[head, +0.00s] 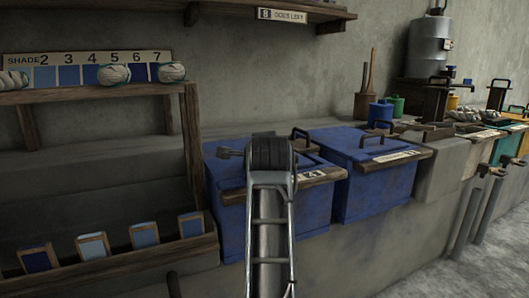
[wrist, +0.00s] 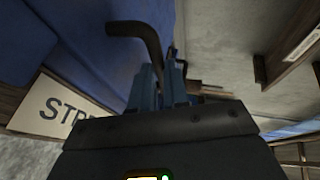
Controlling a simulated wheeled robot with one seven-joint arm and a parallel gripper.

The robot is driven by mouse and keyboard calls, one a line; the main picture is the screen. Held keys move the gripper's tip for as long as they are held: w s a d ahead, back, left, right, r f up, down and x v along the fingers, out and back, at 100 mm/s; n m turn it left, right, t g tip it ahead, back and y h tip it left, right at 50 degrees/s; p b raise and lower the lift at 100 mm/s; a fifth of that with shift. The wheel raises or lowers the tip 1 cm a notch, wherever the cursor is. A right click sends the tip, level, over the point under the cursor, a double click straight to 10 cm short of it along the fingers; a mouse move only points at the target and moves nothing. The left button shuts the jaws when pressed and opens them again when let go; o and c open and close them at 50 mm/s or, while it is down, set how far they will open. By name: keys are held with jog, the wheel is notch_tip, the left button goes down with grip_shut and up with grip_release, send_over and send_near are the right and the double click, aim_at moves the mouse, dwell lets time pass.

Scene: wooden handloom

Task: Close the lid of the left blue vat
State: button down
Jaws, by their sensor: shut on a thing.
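The left blue vat (head: 229,215) stands in the middle of the head view, with my arm in front of it. Its lid (head: 318,160) is partly hidden by my arm, and I cannot tell how far it is open. A dark bent handle (head: 302,136) shows just right of my gripper (head: 270,152). In the wrist view, my gripper (wrist: 158,82) is shut on the dark bent handle (wrist: 147,36), beside a blue surface. The fingertips are hidden in the head view.
A second blue vat (head: 365,190) with a handled lid stands right of it. A wooden rack (head: 190,140) is at the left. Small blue and green pots (head: 381,112) stand behind. A shelf (head: 270,12) hangs above. A lettered plate (wrist: 58,105) shows in the wrist view.

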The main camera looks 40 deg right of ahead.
jog(key=shift+s+f, duration=0.1)
jog(key=shift+f, duration=0.7)
jog(key=c, duration=1.1)
grip_release()
jog(key=shift+r, duration=0.1)
jog(key=shift+r+p+v, duration=0.1)
jog(key=shift+p+v, duration=0.3)
jog(key=shift+v, duration=1.6)
jog(key=shift+r+p+v, duration=0.15)
jog(key=shift+p+v, duration=0.25)
jog(key=shift+v, duration=1.6)
